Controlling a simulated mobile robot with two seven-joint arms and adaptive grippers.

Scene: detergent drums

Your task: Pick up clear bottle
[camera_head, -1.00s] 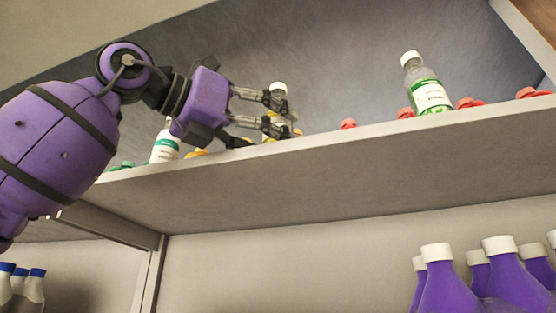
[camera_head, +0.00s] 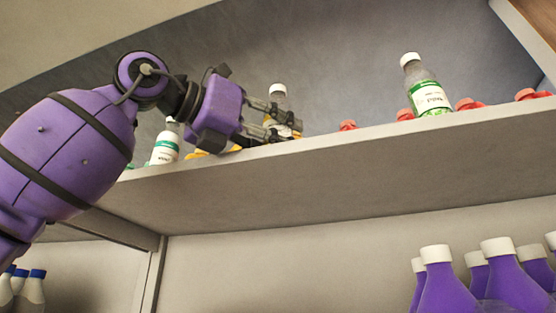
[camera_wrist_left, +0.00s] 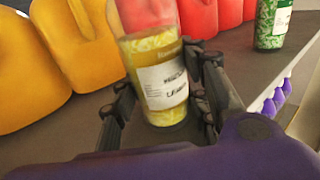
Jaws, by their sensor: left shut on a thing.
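A clear bottle (camera_head: 278,97) with a white cap stands on the upper shelf, partly hidden by my left gripper. In the left wrist view the clear bottle (camera_wrist_left: 158,75) shows yellow contents and a white label. My left gripper (camera_head: 286,128) is shut on it, with the fingers on both sides of its lower part. The fingers also show around the bottle in the left wrist view (camera_wrist_left: 168,95). My right gripper is not in view.
A clear bottle with green contents (camera_head: 427,92) stands further right on the shelf (camera_head: 350,165); a white bottle (camera_head: 165,148) stands left. Yellow drums (camera_wrist_left: 80,35) and red drums (camera_wrist_left: 198,15) stand behind. Purple bottles (camera_head: 450,285) are on the shelf below.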

